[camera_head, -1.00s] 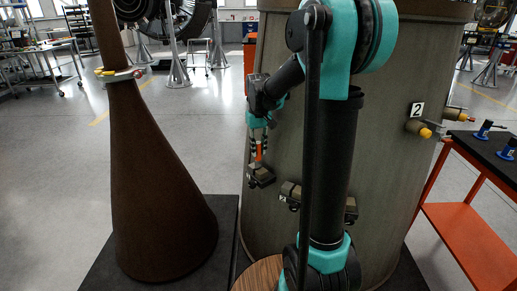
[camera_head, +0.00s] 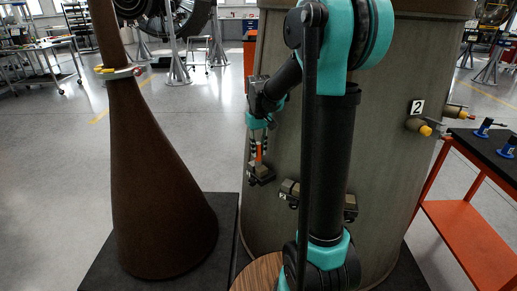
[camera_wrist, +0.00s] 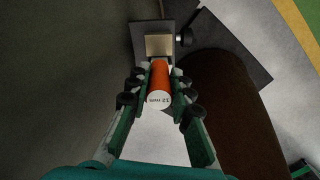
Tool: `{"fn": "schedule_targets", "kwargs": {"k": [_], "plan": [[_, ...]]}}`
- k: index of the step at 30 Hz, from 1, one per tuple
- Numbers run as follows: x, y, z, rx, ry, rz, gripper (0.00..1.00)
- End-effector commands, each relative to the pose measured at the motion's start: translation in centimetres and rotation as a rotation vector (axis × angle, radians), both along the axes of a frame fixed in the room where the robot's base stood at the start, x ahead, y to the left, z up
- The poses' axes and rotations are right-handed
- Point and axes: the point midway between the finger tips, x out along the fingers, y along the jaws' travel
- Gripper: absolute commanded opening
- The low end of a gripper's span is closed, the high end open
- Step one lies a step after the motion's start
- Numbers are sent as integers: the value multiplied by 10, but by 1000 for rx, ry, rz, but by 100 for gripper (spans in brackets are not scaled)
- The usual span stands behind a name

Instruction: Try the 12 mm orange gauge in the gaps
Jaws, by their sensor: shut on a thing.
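The orange gauge (camera_wrist: 159,77), a cylinder marked "12 mm" on its pale end, is held lengthwise between the fingers of my gripper (camera_wrist: 159,90). My gripper is shut on it. In the head view the orange gauge (camera_head: 259,152) points down from my gripper (camera_head: 258,146), just above the leftmost gap block (camera_head: 262,174) on the drum's side. In the wrist view the tan gap block (camera_wrist: 159,44) lies at the gauge's far end. I cannot tell whether the tip is in the gap.
The large grey-brown drum (camera_head: 400,70) stands behind my arm. A brown cone (camera_head: 160,190) stands left on a dark base. An orange cart (camera_head: 465,225) with blue-based items is at the right. Yellow-tipped fittings (camera_head: 420,127) stick out by a "2" sign.

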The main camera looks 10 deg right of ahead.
Motion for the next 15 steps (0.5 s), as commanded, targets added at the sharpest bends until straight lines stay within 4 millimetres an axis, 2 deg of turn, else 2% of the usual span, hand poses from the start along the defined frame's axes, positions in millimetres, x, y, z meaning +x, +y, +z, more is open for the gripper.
{"fn": "schedule_targets", "kwargs": {"k": [15], "plan": [[0,0,-7,0,0,0,0]]}}
